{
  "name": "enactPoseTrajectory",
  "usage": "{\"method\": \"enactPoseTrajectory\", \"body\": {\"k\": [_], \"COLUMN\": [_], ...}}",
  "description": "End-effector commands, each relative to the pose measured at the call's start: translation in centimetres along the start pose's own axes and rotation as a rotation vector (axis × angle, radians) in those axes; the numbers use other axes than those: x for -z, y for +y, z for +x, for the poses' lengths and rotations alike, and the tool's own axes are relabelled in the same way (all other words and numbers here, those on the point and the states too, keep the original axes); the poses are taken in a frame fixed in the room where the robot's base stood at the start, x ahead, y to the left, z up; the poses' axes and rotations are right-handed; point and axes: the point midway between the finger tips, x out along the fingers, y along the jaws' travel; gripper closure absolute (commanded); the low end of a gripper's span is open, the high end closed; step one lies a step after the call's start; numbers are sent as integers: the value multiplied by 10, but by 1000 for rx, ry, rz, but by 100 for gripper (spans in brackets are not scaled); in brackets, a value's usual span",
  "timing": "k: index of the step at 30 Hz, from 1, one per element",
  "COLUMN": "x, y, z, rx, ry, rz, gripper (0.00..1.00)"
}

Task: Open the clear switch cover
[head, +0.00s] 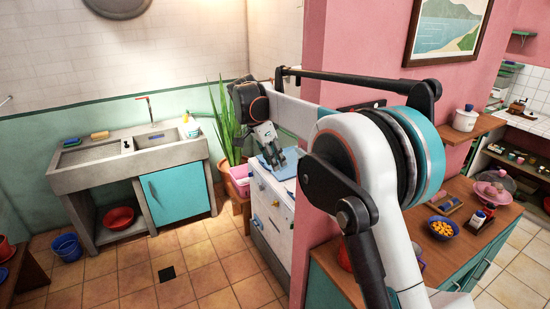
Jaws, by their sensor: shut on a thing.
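My gripper (273,153) points downward at the end of my arm, just past the edge of the pink wall. It is over the top of a white cabinet (271,200) with blue and yellow fittings on its front. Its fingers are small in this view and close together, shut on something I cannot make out. A light blue flat piece (287,168) lies on the cabinet top beside the fingertips. I cannot pick out the clear switch cover; the gripper, my arm and the wall edge hide part of that area.
A pink wall (345,60) stands close on the right of the gripper. A sink counter (70,180) stands at the left. The tiled floor (190,275) between is largely clear.

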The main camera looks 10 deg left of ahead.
Motion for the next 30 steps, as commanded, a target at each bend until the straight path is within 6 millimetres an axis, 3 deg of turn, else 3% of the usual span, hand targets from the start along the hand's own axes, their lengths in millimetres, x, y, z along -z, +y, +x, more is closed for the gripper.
{"method": "enactPoseTrajectory", "body": {"k": [6,18,30], "x": [16,38,49], "y": [0,0,0], "z": [-21,-41,-46], "rx": [1,1,1], "ry": [-203,-510,-516], "rz": [5,2,2], "gripper": [100,100,100]}}
